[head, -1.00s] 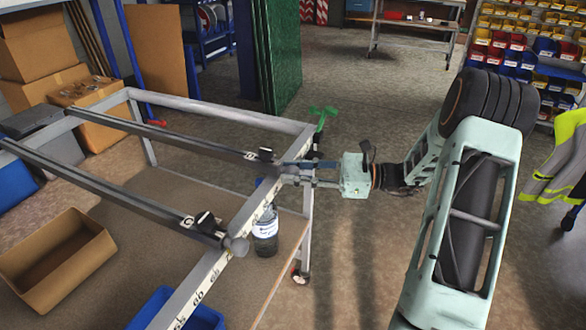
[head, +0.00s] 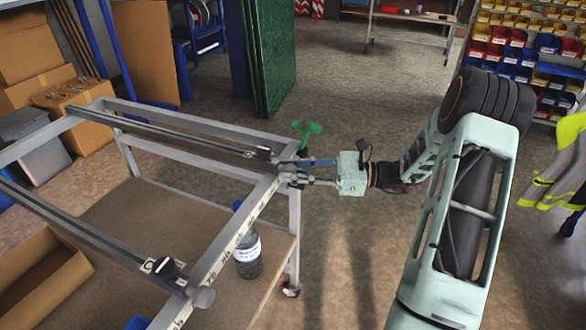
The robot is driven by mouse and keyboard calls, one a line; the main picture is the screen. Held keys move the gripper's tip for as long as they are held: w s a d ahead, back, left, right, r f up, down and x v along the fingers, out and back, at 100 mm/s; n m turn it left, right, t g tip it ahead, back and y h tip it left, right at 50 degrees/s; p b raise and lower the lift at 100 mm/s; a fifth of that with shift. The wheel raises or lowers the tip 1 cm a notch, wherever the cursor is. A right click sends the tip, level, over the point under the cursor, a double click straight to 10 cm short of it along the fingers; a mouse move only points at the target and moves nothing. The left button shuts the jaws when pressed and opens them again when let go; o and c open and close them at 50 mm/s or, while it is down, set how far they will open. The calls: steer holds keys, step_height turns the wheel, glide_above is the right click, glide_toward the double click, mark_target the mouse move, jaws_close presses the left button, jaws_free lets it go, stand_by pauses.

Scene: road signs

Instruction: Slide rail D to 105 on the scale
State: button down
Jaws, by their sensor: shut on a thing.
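Rail D (head: 200,138) is the far dark rail across the grey metal frame (head: 230,229), with a white label and black clamp lever near its right end. It lies close to the frame's far beam. My gripper (head: 284,170) is at rail D's right end and shut on its end knob, mostly hidden by the fingers. The scale (head: 239,239) runs along the right beam; its figures are too small to read. The marking beneath rail D's end is hidden.
Rail C (head: 80,223) lies nearer, with a round grey knob (head: 201,297). A bottle (head: 247,252) stands on the shelf below. A green lobed handle (head: 308,132) is just behind my gripper. Open floor lies right of the frame.

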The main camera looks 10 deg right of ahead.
steer(key=shift+a+r, duration=0.1)
steer(key=shift+a, duration=0.15)
steer(key=c, duration=1.6)
jaws_free()
steer(key=shift+w+a, duration=0.1)
steer(key=shift+d, duration=0.25)
steer(key=shift+d, duration=0.3)
steer(key=v, duration=1.1)
steer(key=shift+d, duration=0.1)
